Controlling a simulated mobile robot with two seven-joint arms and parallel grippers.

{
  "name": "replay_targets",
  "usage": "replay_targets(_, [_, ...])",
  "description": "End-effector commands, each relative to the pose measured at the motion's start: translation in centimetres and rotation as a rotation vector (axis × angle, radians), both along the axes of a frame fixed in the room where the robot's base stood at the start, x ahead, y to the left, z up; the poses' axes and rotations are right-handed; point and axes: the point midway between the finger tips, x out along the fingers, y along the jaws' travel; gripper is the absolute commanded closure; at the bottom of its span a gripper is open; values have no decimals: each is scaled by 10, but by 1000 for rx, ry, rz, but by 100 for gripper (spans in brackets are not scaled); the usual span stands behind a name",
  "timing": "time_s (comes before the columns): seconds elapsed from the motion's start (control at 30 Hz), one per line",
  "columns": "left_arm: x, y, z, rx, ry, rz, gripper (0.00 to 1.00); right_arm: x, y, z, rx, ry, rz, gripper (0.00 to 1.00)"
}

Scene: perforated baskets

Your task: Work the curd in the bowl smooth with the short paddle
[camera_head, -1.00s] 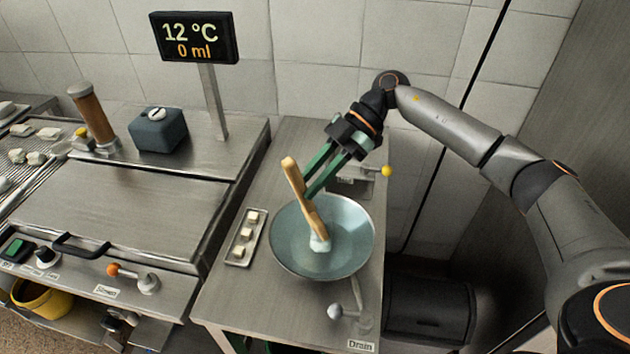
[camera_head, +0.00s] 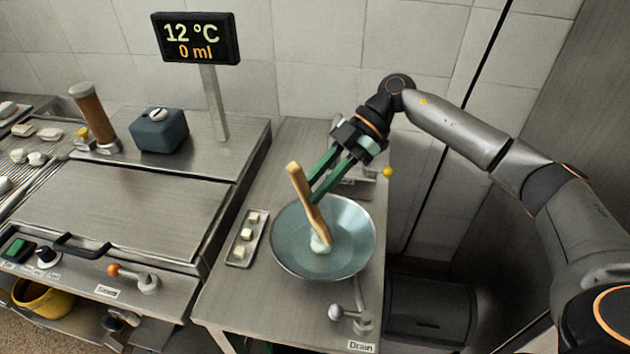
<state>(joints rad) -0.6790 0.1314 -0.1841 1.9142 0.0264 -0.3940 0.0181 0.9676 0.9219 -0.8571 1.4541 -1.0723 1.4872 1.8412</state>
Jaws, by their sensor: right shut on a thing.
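A wide blue-grey bowl (camera_head: 350,255) stands on the right-hand steel bench. A small white lump of curd (camera_head: 320,244) lies on its floor, around the paddle's lower end. The short wooden paddle (camera_head: 303,190) leans with its top to the left and its lower end down at the curd. My right gripper (camera_head: 312,198) has green fingers and is shut on the paddle's shaft above the bowl. The paddle's tip is partly hidden by the curd. My left gripper is not in view.
A small tray (camera_head: 238,260) with white cubes lies left of the bowl. A lever (camera_head: 337,312) marked Drain is in front of it, and a yellow-knobbed lever (camera_head: 388,172) is behind. A display (camera_head: 197,38) reads 12 °C and 0 ml. A lidded steel unit (camera_head: 130,205) stands left.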

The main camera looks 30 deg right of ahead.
Motion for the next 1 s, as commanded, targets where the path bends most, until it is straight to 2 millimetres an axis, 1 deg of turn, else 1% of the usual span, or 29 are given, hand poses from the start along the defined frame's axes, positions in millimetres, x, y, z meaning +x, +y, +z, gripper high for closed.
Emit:
replay_targets(0.33, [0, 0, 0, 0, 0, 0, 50, 14, 4, -1, 2, -2, -1, 100])
replay_targets(0.5, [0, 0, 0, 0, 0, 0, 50, 18, 4, -2, 0, -4, 0, 100])
replay_targets(0.67, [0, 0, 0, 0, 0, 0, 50, 15, 3, -3, -1, -3, 0, 100])
replay_targets(1.0, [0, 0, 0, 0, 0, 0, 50, 0, 0, 0, -1, 0, 0, 100])
